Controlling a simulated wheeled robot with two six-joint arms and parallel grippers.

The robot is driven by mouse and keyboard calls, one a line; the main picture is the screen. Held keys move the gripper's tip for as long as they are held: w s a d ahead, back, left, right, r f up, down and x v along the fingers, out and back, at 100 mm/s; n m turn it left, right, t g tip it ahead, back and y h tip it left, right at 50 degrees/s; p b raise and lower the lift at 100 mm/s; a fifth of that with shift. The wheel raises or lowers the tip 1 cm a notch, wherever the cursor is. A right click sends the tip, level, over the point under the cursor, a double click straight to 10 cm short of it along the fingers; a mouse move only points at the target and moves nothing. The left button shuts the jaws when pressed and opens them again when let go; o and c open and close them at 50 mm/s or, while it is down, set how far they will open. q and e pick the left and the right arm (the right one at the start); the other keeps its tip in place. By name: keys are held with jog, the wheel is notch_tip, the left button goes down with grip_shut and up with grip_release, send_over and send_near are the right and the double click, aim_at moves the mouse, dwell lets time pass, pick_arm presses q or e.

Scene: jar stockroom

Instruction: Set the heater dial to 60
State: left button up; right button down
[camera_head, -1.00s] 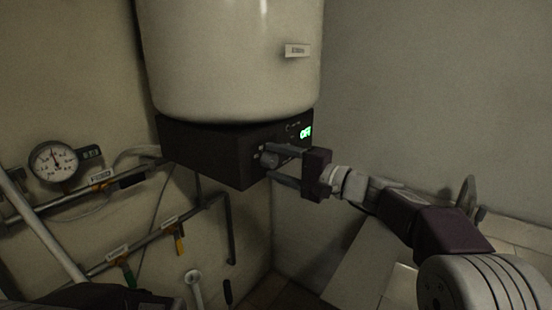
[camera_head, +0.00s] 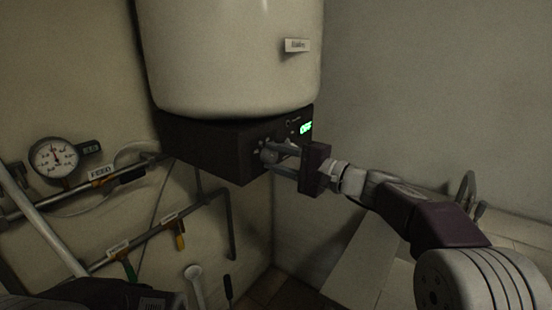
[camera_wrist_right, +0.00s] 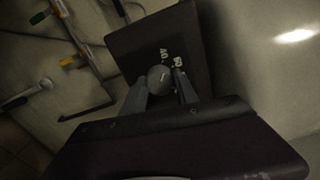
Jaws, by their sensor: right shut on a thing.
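The heater is a large cream tank (camera_head: 230,60) on a dark control box (camera_head: 205,148). A green lit display (camera_head: 306,127) on the box's front appears to read OFF. The round grey dial (camera_head: 268,155) sits on that front, and in the right wrist view the dial (camera_wrist_right: 158,78) has a pale pointer mark, with white numbers 40 and 60 beside it. My right gripper (camera_head: 276,158) is shut on the dial, one finger on each side, as the right wrist view (camera_wrist_right: 162,90) also shows. My left gripper is not visible.
A round pressure gauge (camera_head: 54,158) and labelled pipes with green and yellow handles (camera_head: 180,241) are on the left wall. A white ledge (camera_head: 520,236) runs along the right wall. The space in front of the box is taken by my right arm.

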jog(key=m, duration=0.7)
jog(key=shift+p, duration=0.35)
jog(key=m+p, duration=0.1)
jog(key=m, duration=0.3)
jog(key=shift+r+p, duration=0.1)
jog(key=shift+p, duration=0.2)
jog(key=shift+m+p, duration=0.55)
jog(key=shift+m, duration=0.95)
jog(key=c, duration=0.9)
grip_release()
jog(key=shift+c, duration=0.2)
